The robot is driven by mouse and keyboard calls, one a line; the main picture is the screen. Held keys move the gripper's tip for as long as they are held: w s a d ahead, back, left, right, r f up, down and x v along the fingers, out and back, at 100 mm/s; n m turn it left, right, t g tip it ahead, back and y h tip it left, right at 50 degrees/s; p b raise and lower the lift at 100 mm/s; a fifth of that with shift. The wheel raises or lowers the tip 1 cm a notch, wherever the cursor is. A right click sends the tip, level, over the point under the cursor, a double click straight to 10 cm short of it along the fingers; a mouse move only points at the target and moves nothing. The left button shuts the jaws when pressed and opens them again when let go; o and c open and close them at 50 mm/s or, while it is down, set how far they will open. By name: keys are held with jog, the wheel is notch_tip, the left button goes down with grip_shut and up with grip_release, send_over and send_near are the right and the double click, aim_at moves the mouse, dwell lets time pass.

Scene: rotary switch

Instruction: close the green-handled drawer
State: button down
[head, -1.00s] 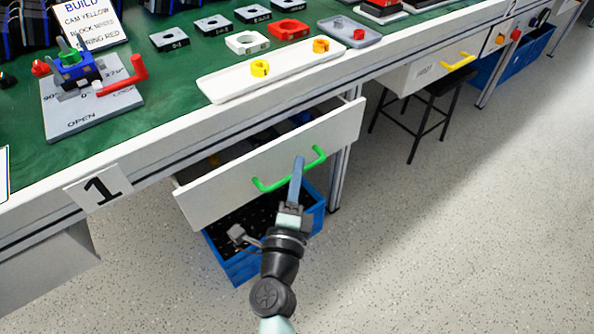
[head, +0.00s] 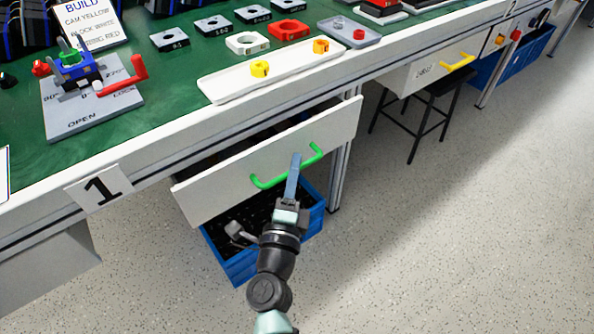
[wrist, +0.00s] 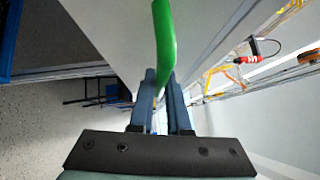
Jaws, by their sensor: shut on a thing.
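The drawer (head: 225,192) has a white front and hangs under the bench, still pulled out a little way, with a dark gap showing above its front. Its green handle (head: 268,184) is a bar across the drawer front. It also shows in the wrist view (wrist: 164,40), running down to between my fingers. My gripper (head: 295,160) is shut on the green handle, right of its middle. In the wrist view, the two blue-grey fingers (wrist: 161,85) stand on either side of the bar. The drawer's contents are mostly hidden.
A blue crate (head: 313,218) with dark contents stands on the floor below the drawer. The green-topped bench (head: 165,120) holds a white tray (head: 220,90) and a switch fixture (head: 85,75). A black stool (head: 425,115) stands at right. The floor in front is clear.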

aim_at(284, 159)
jog(key=w+a, duration=0.2)
jog(key=shift+w, duration=0.3)
jog(key=shift+a, duration=0.1)
jog(key=c, duration=0.9)
grip_release()
jog(key=p+v, duration=0.3)
jog(key=v, duration=1)
jog(key=shift+r, duration=0.1)
jog(key=shift+w, duration=0.1)
